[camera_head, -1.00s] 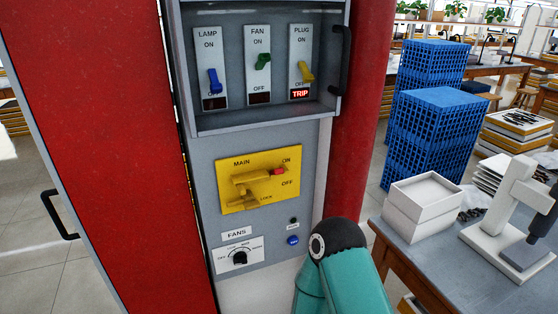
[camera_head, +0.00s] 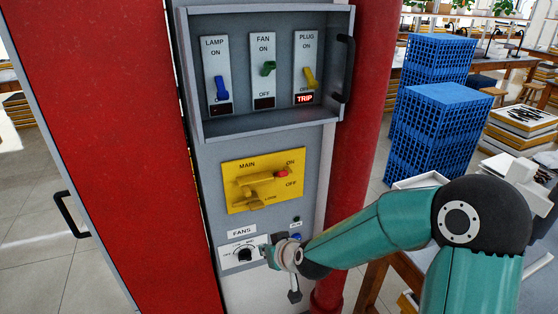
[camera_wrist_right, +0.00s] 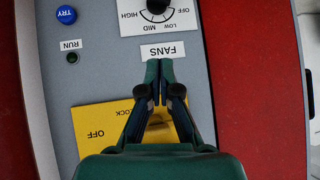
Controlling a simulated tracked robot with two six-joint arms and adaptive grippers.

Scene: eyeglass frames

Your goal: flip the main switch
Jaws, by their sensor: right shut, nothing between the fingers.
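The main switch is a yellow plate (camera_head: 240,202) on the grey panel, with a yellow handle tipped in red (camera_head: 281,174). The red tip points right, close to the ON label and above OFF. My right gripper (camera_head: 268,256) is below the plate, in front of the panel near the FANS dial. In the right wrist view, which is upside down, its fingers (camera_wrist_right: 160,68) are shut and empty, with tips by the FANS label. There the yellow plate (camera_wrist_right: 90,118) is partly hidden behind my gripper. I cannot tell whether the fingers touch the panel. My left gripper is not in view.
Above the plate, a recessed box (camera_head: 265,128) holds LAMP, FAN and PLUG switches; a TRIP sign (camera_head: 305,98) is lit under PLUG. The FANS dial (camera_head: 243,255) and a blue button (camera_head: 296,237) sit below. A red column (camera_head: 360,130) and blue crates (camera_head: 435,135) stand right.

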